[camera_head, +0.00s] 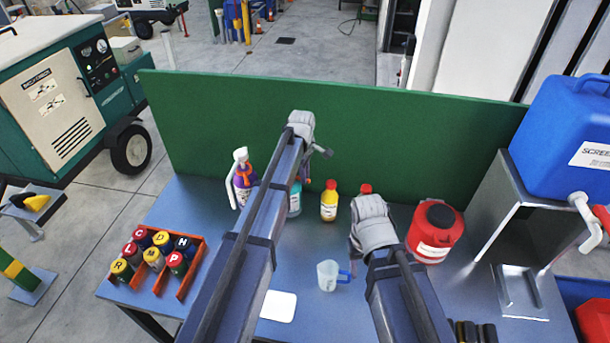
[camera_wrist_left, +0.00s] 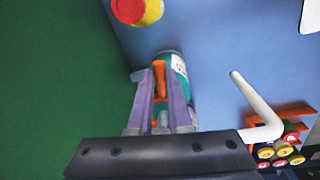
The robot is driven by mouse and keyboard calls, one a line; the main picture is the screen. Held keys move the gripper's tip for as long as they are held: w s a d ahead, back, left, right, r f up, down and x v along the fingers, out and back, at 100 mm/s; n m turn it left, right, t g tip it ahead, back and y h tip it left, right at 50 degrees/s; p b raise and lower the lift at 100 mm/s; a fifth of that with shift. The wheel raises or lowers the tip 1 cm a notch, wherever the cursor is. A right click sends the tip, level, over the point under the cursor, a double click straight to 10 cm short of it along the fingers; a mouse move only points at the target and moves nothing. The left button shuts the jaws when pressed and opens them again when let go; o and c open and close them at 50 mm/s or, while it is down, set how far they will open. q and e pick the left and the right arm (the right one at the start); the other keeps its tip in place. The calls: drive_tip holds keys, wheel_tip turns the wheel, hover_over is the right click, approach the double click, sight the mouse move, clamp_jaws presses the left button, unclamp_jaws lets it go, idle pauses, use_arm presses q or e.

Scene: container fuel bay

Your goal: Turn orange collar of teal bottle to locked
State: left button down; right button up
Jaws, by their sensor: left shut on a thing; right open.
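The teal bottle (camera_head: 294,202) stands near the green back panel, partly hidden by my left arm. In the left wrist view the teal bottle (camera_wrist_left: 180,70) shows just beyond my fingers, with an orange part (camera_wrist_left: 160,82) between them. My left gripper (camera_wrist_left: 159,75) is shut on that orange part, which looks like the collar. A lock mark cannot be made out. In the head view my left fingers are mostly hidden by the arm. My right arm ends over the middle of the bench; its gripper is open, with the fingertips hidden.
A purple-and-white spray bottle (camera_head: 242,178) stands left of the teal bottle, and a yellow bottle with a red cap (camera_head: 329,203) right of it. A clear jug (camera_head: 328,274), a red canister (camera_head: 434,234) and an orange rack (camera_head: 191,276) of lettered cans stand on the bench.

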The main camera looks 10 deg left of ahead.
use_arm(q)
drive_tip(key=shift+s, duration=0.1)
drive_tip(key=shift+s+a+m+h, duration=0.1)
drive_tip(key=shift+s+a+m, duration=0.35)
drive_tip(key=shift+m, duration=0.7)
drive_tip(key=shift+s+a+m+h, duration=0.15)
drive_tip(key=shift+s+m, duration=0.4)
drive_tip(key=shift+m, duration=0.65)
drive_tip(key=shift+s+a+m+h, duration=0.1)
drive_tip(key=shift+s+a+m, duration=0.35)
drive_tip(key=shift+m, duration=0.7)
drive_tip(key=shift+s, duration=0.1)
drive_tip(key=c, duration=0.8)
unclamp_jaws()
drive_tip(key=shift+c, duration=0.2)
